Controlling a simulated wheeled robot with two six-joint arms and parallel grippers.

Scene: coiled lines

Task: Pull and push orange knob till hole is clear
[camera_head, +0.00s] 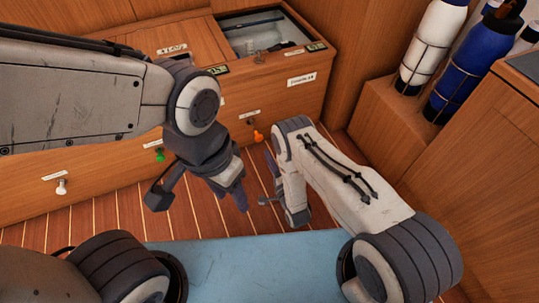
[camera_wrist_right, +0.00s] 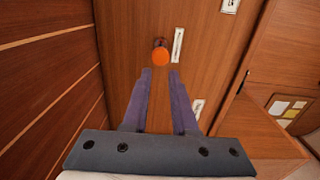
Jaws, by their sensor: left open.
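The orange knob (camera_head: 258,137) sticks out from the wooden cabinet front, below a small white label, just left of my right arm. In the right wrist view the orange knob (camera_wrist_right: 160,56) lies just beyond the fingertips, centred between them and not gripped. My right gripper (camera_wrist_right: 160,72) is open and empty, its two fingers apart and pointing at the knob. In the head view the right gripper (camera_head: 268,182) is partly hidden by its own wrist. My left gripper (camera_head: 200,203) is open and empty, left of the right one, above the floor. No hole can be made out.
A green knob (camera_head: 160,154) and a white knob (camera_head: 62,187) sit further left on the cabinet front. An open compartment (camera_head: 265,38) is in the cabinet top. Strapped bottles (camera_head: 432,42) stand at right on a wooden ledge. Planked floor (camera_head: 110,215) lies clear before the cabinet.

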